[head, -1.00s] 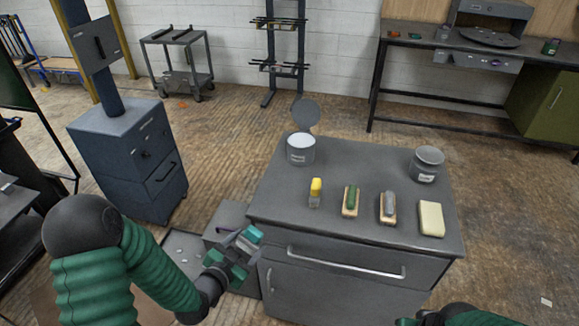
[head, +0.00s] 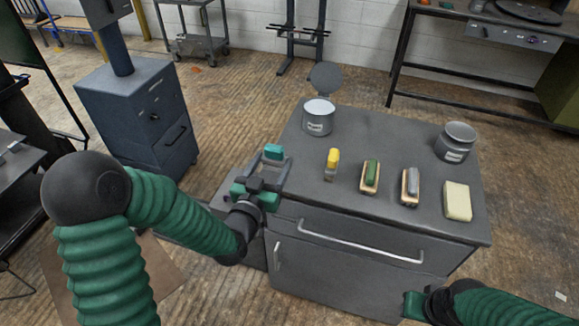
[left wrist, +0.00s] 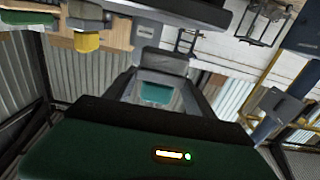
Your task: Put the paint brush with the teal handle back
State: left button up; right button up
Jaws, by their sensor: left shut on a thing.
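The paint brush with the teal handle (head: 273,152) is in my left gripper (head: 268,165), which is shut on it. The teal part shows between the fingertips, and the rest of the brush is hard to make out. The gripper is by the left edge of the grey cabinet top (head: 400,145), left of the yellow-handled brush. In the left wrist view the teal handle (left wrist: 155,93) sits between the fingers. My right gripper (head: 418,305) is at the lower right, in front of the cabinet; its fingers are too unclear to read.
On the cabinet top are an open can (head: 318,118) with its lid raised, a yellow-handled brush (head: 332,160), a green-topped brush (head: 370,175), a grey-topped brush (head: 410,186), a pale block (head: 457,201) and another can (head: 455,142). A blue cabinet (head: 135,115) stands left.

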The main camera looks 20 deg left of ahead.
pick_arm(q)
jog(key=w+d, duration=0.1)
jog(key=w, duration=0.1)
jog(key=w+d, duration=0.1)
jog(key=w, duration=0.2)
jog(key=w+d, duration=0.1)
jog(key=w, duration=0.1)
jog(key=shift+w+d+f, duration=0.25)
jog(key=shift+w+d, duration=0.05)
jog(key=f, duration=0.1)
jog(key=f+b, duration=0.1)
jog(key=f, duration=0.1)
jog(key=shift+w+a+f, duration=0.15)
jog(key=shift+a+f, duration=0.15)
jog(key=shift+a, duration=0.1)
jog(key=o, duration=1.2)
jog(key=shift+d, duration=0.25)
pick_arm(e)
jog(key=shift+d+f, duration=0.35)
jog(key=shift+f, duration=0.25)
